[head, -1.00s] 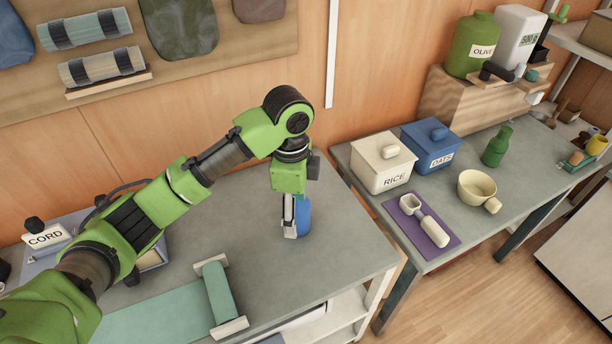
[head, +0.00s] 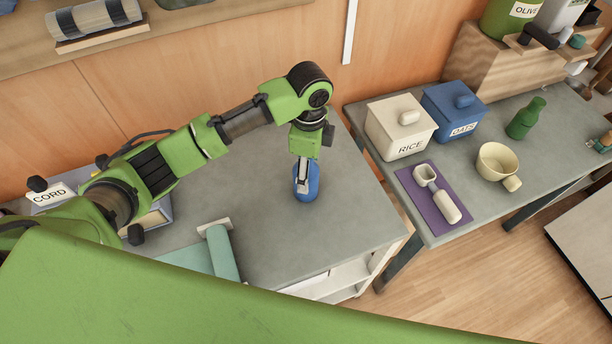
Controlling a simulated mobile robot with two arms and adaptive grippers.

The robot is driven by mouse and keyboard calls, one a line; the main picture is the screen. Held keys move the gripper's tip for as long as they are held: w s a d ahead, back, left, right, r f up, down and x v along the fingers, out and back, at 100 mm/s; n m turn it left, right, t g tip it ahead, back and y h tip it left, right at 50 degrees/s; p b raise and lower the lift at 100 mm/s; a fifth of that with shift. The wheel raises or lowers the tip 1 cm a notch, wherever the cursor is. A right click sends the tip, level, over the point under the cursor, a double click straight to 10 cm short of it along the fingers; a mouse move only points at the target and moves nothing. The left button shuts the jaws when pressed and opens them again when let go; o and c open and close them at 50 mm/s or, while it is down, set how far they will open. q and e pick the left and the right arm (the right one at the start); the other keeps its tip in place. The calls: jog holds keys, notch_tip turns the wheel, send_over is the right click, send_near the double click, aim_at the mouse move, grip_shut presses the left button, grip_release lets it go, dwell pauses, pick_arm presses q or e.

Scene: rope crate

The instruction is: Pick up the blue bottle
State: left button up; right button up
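The blue bottle (head: 311,186) stands on the grey table toward its right part, with its upper part hidden by my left gripper. My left gripper (head: 303,182) points straight down at the bottle, and a pale finger overlaps the bottle's front left side. Whether the fingers press on the bottle or are only around it cannot be made out. The bottle looks upright and its base appears to be at the tabletop. My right gripper is not in view.
A teal roll (head: 222,252) and a CORD box (head: 57,196) lie to the left. A second table on the right holds a RICE box (head: 397,137), OATS box (head: 452,122), scoop (head: 437,192), cream pot (head: 496,164) and green bottle (head: 525,118). A gap separates the tables.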

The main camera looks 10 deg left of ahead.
pick_arm(q)
jog(key=shift+f, duration=0.3)
jog(key=f+p, duration=0.1)
jog(key=f, duration=0.2)
jog(key=shift+s+a+f+p, duration=0.15)
jog(key=shift+a+f+p, duration=0.05)
jog(key=shift+p, duration=0.15)
jog(key=shift+f, duration=0.65)
jog(key=c, duration=1.4)
jog(key=shift+c, duration=0.9)
jog(key=shift+r, duration=0.15)
